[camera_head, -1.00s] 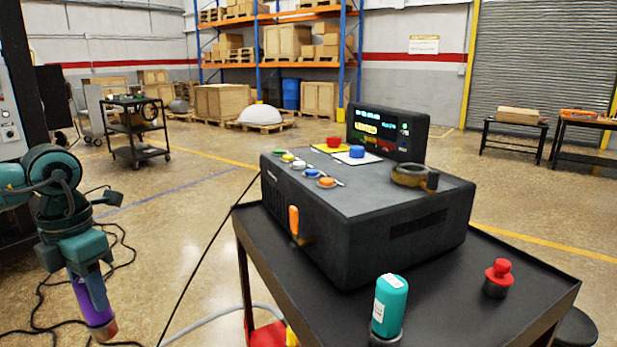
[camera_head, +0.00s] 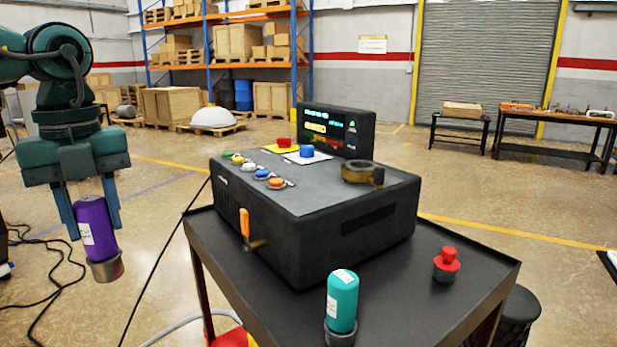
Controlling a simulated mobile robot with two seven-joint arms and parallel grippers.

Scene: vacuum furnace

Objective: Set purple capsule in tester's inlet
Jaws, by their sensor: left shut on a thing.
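My left gripper (camera_head: 92,220) is shut on the purple capsule (camera_head: 97,229), with one finger on each side of it. The capsule has a white label and a grey metal end cap, and hangs slightly tilted, cap down, left of the cart. The tester (camera_head: 300,225) is a dark box on the cart, with buttons, a lit screen (camera_head: 335,132) and an orange-handled lever (camera_head: 245,225) at its front. A brass ring-shaped fitting (camera_head: 362,172) sits on its top at the right; it looks like the inlet. The capsule is apart from the tester. My right gripper is not in view.
A teal capsule (camera_head: 343,300) stands upright in a grey base at the cart's (camera_head: 400,300) front edge. A red emergency button (camera_head: 447,264) is on the cart's right side. Cables lie on the floor at left. A dark stool (camera_head: 518,315) stands right of the cart.

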